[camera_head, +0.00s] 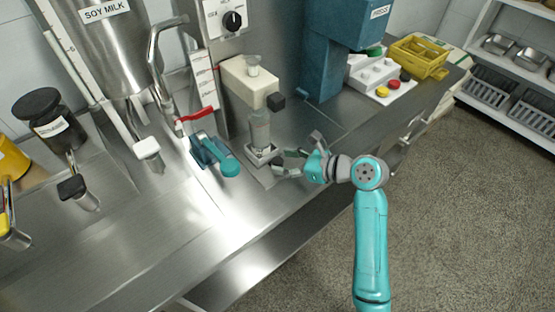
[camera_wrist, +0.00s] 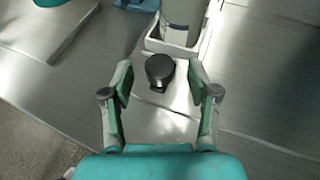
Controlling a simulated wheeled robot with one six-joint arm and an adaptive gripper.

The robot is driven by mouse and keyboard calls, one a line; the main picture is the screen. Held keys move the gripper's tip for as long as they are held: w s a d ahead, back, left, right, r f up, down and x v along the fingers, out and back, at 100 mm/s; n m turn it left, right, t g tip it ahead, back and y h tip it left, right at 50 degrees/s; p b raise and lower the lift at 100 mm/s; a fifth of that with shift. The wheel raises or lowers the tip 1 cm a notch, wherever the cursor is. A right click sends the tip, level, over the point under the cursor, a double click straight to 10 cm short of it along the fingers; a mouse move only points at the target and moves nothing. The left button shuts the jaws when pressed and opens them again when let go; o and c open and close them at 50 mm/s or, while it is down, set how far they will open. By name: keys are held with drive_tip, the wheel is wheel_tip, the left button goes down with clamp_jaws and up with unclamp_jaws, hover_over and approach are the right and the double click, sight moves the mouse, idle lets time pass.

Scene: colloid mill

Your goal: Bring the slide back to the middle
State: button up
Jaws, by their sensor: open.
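The slide is a small white tray (camera_head: 263,159) on a flat metal plate, with a clear cylinder (camera_head: 260,130) standing upright in it. In the wrist view the tray (camera_wrist: 183,48) is at the top, with the cylinder's lower part (camera_wrist: 182,20) in it. A black round knob (camera_wrist: 160,70) stands at the near side of the tray. My gripper (camera_head: 291,161) is open just right of the tray. In the wrist view its fingertips (camera_wrist: 160,78) lie on either side of the knob, with gaps showing. I cannot tell whether they are at the knob's height.
A cream spout block (camera_head: 246,84) with a black end overhangs the cylinder. A teal handle (camera_head: 229,167) and a red lever (camera_head: 195,115) are to the left. A blue column (camera_head: 322,60) and a button box (camera_head: 373,75) stand behind. The counter's front is clear.

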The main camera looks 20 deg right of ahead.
sight(267, 155)
drive_tip(key=shift+x, duration=1.5)
clamp_jaws()
